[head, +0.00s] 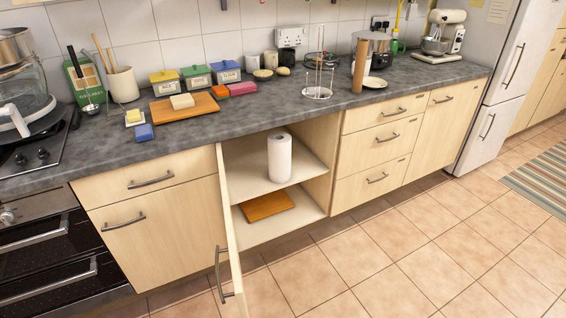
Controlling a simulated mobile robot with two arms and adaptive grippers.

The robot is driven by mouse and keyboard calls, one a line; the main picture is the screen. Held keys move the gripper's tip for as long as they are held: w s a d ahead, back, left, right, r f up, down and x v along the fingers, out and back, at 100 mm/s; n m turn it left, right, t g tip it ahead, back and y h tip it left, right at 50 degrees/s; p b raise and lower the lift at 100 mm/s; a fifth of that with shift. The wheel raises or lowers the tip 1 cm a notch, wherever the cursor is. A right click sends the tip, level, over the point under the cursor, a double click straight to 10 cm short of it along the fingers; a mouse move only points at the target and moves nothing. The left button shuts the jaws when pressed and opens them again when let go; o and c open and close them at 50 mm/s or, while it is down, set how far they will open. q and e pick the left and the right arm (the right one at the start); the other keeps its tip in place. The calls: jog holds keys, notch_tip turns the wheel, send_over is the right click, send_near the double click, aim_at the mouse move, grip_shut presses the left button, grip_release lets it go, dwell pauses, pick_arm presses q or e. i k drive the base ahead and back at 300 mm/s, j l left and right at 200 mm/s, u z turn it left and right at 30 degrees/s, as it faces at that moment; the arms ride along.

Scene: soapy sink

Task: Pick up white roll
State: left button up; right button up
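The white roll (279,158) stands upright on the upper shelf (244,171) of an open lower cabinet, in the middle of the head view. It looks like a paper towel roll with a dark hole in its top. Nothing stands in front of it. Neither of my grippers is in view.
The cabinet door (231,240) stands open toward the viewer, left of the opening. An orange-brown board (267,205) lies on the cabinet's bottom. The counter (230,115) above carries a cutting board, sponges, tins and a wire stand (317,88). The tiled floor (390,250) in front is clear.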

aim_at(278, 143)
jog(key=i+l+u, duration=0.3)
jog(key=l, duration=0.2)
jog(key=l+u, duration=0.25)
jog(key=l, duration=0.25)
jog(key=i+l+u, duration=0.15)
jog(key=l+u, duration=0.15)
jog(key=l, duration=0.25)
jog(key=l+u, duration=0.25)
jog(key=l, duration=0.3)
jog(key=i, duration=0.05)
